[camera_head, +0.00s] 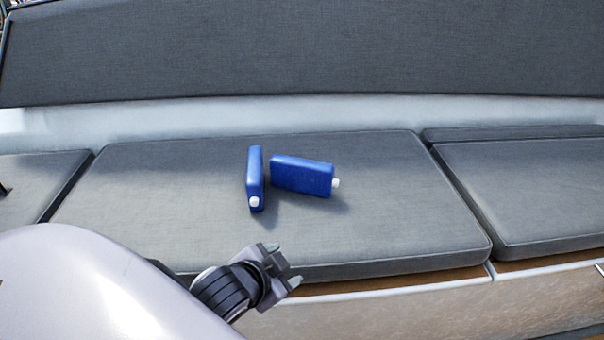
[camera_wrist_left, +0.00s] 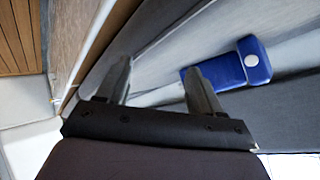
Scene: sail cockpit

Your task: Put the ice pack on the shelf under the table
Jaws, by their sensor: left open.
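Two blue ice packs with white caps rest on the grey seat cushion in the head view. The left ice pack (camera_head: 255,178) stands on a narrow side with its cap toward me. The right ice pack (camera_head: 302,175) lies close beside it, its cap pointing right. My left gripper (camera_head: 283,262) is at the cushion's front edge, nearer to me than both packs, apart from them and empty.
The grey seat cushion (camera_head: 390,200) has free room around the packs. A grey backrest (camera_head: 300,50) rises behind it. Another cushion (camera_head: 535,190) adjoins on the right. The pale bench front (camera_head: 380,308) drops below the cushion. Wooden flooring (camera_wrist_left: 20,35) shows in the left wrist view.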

